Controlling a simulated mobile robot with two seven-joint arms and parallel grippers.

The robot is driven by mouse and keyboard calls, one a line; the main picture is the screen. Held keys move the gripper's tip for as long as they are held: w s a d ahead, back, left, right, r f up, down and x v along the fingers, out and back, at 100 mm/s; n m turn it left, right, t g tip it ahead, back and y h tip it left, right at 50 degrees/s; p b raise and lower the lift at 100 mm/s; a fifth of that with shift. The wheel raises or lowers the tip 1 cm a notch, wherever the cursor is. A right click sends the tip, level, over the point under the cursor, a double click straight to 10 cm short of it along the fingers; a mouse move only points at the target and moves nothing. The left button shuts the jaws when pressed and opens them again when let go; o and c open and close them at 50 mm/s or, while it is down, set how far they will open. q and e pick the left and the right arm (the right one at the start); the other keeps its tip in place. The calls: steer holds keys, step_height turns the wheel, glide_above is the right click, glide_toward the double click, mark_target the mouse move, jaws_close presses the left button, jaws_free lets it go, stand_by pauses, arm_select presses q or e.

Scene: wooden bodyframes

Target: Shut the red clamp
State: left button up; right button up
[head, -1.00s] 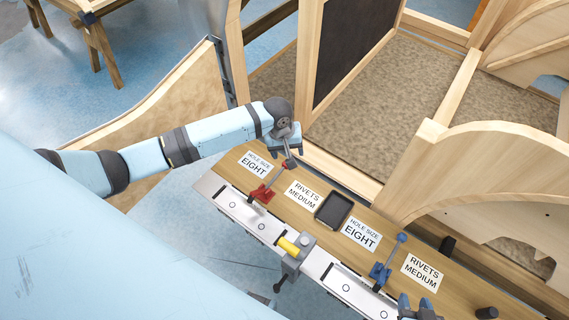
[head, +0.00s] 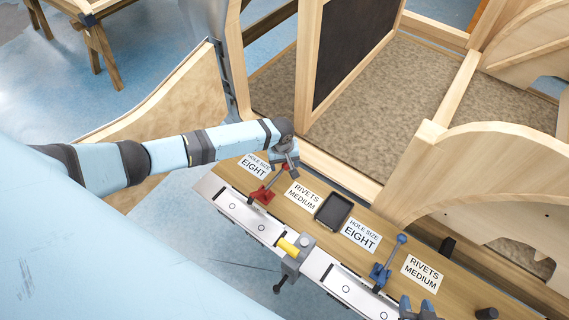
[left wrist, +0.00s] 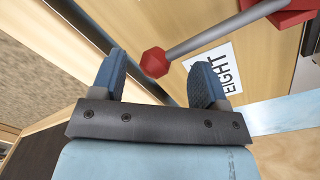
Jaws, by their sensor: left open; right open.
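The red clamp (head: 262,195) is mounted on the near edge of the wooden bench, its grey lever slanting up to the right. My left gripper (head: 289,163) is open at the upper end of that lever and partly hides it in the head view. In the left wrist view the clamp's red knob (left wrist: 155,62) shows between the two open fingers of my left gripper (left wrist: 158,72). I cannot tell whether they touch it. The clamp's red base (left wrist: 290,14) is at the top right there. My right gripper (head: 418,308) is open at the bottom edge of the head view.
A blue clamp (head: 380,272) stands further right on the bench. A grey-and-yellow fixture (head: 292,250) sits on the front rail. A black tray (head: 333,209) lies between printed labels. Wooden frames (head: 440,150) stand directly behind the bench.

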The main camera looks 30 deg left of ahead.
arm_select(q)
steer(key=shift+f, duration=0.5)
